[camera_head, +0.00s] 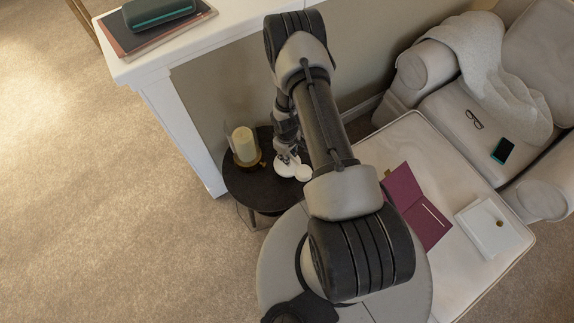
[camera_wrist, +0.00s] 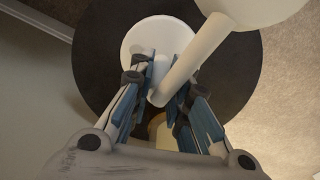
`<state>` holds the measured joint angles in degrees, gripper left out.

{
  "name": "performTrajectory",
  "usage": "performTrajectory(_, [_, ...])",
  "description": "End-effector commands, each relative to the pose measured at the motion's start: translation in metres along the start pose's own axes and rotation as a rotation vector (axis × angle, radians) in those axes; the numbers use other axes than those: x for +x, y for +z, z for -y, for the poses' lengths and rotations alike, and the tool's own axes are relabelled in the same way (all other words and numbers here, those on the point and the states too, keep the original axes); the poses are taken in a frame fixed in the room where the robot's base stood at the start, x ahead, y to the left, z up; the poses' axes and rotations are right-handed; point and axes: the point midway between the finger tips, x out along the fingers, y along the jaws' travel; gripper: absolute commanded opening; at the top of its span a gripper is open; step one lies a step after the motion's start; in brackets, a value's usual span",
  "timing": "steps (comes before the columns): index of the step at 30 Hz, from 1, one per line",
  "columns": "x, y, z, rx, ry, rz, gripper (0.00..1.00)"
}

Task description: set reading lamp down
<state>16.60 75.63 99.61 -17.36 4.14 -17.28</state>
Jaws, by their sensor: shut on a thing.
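The white reading lamp (camera_head: 292,170) is at the black round side table (camera_head: 262,195) in the head view. In the wrist view the lamp shows a round base (camera_wrist: 143,36), a slanting stem (camera_wrist: 196,56) and a round head (camera_wrist: 255,8) at the top edge. My gripper (camera_wrist: 161,92) is shut on the lamp, its blue-padded fingers on either side of the stem's near end. The gripper also shows in the head view (camera_head: 287,157), partly hidden. The base lies over the dark tabletop (camera_wrist: 100,75); I cannot tell whether it touches.
A candle in a glass holder (camera_head: 244,147) stands on the same table, close left of the lamp. A white desk (camera_head: 150,68) is behind left. A cream ottoman (camera_head: 400,140) with a purple folder (camera_head: 412,205) and white box (camera_head: 492,226) is right. Carpet at left is clear.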

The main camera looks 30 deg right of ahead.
Motion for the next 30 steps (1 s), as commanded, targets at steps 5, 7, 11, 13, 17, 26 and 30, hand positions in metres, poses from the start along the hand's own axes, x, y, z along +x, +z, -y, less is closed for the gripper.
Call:
performTrajectory(5, [0.018,-0.001,0.0,0.0,0.001,-0.002,0.0])
performTrajectory(7, [0.02,-0.001,0.0,0.0,0.001,-0.002,0.0])
performTrajectory(11, [0.034,-0.001,0.001,-0.001,0.001,-0.001,0.0])
performTrajectory(13, [0.045,-0.001,0.001,-0.002,0.001,-0.001,0.0])
performTrajectory(17, [0.061,-0.001,0.001,0.0,0.001,-0.002,0.0])
performTrajectory(26, [0.061,-0.001,0.001,0.0,0.002,-0.002,0.0])
performTrajectory(30, [0.064,-0.001,0.001,0.0,0.001,-0.001,0.18])
